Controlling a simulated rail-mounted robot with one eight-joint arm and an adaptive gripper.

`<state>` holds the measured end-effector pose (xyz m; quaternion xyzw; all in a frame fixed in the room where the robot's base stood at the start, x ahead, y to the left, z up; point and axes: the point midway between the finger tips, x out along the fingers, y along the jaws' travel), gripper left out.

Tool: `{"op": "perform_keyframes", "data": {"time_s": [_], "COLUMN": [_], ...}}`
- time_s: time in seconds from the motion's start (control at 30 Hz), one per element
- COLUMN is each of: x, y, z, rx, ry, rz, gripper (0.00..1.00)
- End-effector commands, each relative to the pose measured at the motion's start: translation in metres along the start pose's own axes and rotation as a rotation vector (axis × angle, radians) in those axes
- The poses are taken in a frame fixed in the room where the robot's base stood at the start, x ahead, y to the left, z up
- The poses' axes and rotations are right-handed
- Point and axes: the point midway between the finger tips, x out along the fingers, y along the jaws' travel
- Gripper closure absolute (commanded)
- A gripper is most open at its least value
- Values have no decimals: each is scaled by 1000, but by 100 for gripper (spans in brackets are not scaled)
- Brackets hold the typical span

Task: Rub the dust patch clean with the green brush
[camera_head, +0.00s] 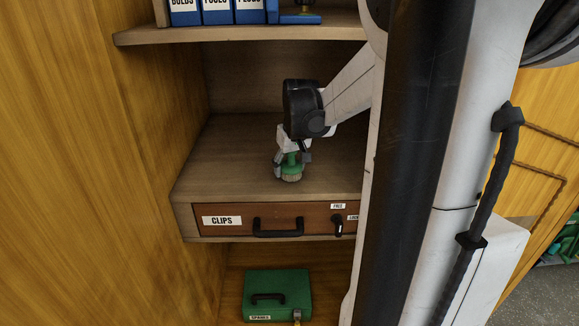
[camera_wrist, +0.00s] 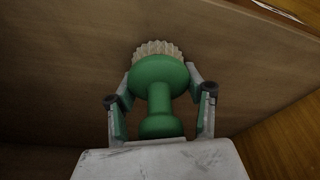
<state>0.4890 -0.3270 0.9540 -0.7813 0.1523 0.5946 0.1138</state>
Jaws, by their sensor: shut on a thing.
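The green brush (camera_head: 291,168) has a round head with pale bristles pointing down at the wooden shelf top (camera_head: 225,165). My gripper (camera_head: 291,158) is shut on the brush handle above the drawer unit, near its front edge. In the wrist view the brush (camera_wrist: 159,95) stands between the two fingers of my gripper (camera_wrist: 160,95), with the bristles at the far end against or close to the brown wood. I cannot tell whether the bristles touch the surface. No dust patch can be made out in either view.
Below the shelf top is a drawer labelled CLIPS (camera_head: 250,220) with a black handle. A green case (camera_head: 277,294) sits below it. An upper shelf (camera_head: 240,33) holds blue binders (camera_head: 217,10). A wooden wall (camera_head: 90,160) stands at left.

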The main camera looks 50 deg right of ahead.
Motion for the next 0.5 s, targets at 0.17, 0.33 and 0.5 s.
{"op": "perform_keyframes", "data": {"time_s": [0.17,0.33,0.5], "x": [4,6,8], "y": [0,0,0], "z": [1,2,2], "rx": [0,0,0], "ry": [0,0,0], "rz": [0,0,0], "gripper": [83,83,83]}}
